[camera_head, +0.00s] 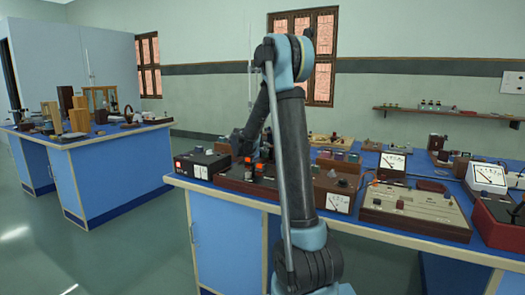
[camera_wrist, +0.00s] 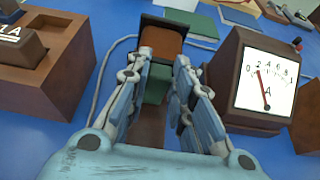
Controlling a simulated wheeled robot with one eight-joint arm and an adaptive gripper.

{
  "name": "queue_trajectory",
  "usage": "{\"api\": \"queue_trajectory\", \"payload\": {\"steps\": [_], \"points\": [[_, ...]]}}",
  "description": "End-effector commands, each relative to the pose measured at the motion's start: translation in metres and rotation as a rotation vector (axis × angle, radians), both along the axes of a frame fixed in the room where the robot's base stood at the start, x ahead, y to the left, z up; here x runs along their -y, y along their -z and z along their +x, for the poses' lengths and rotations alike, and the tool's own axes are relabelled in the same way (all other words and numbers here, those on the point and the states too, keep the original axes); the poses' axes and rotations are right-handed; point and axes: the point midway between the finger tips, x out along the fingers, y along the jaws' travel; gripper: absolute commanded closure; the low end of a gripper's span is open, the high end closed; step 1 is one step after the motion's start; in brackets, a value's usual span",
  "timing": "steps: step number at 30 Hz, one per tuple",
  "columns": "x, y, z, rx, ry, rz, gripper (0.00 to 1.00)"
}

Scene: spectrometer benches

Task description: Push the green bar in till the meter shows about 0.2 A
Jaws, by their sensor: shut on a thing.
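In the wrist view, my gripper (camera_wrist: 161,60) reaches forward with its two blue-grey fingers shut on the green bar (camera_wrist: 157,88). The bar shows between the fingers. A brown block with an orange-brown face (camera_wrist: 162,43) stands just beyond, between the fingertips. The meter (camera_wrist: 266,85), a brown box with a white sloping face marked A, stands to the right of the fingers. Its red needle points close to the 2 mark, near the low end. In the head view my own arm hides much of the gripper's surroundings.
A brown wooden box (camera_wrist: 50,75) stands close to the left of my gripper in the wrist view. A pale cable curves behind the left finger. In the head view the blue bench (camera_head: 235,192) is crowded with instruments, including a black box (camera_head: 200,163) and a beige panel (camera_head: 415,208).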

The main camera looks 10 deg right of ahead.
Motion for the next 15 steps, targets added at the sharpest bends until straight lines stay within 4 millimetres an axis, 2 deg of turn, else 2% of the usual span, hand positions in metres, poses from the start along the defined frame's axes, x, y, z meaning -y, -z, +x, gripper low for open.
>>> {"api": "queue_trajectory", "payload": {"steps": [4, 11, 12, 14, 15], "points": [[-0.0096, 0.0, -0.0117, 0.0, -0.004, 0.0, 1.0], [-0.0094, -0.0002, -0.0121, 0.0, -0.002, 0.0, 1.0], [-0.0094, -0.0002, -0.0121, 0.0, -0.002, 0.0, 0.74], [-0.0094, -0.0001, -0.0121, 0.0, -0.002, 0.001, 0.6], [-0.0092, -0.0001, -0.0122, 0.0, -0.002, 0.001, 0.58]]}}
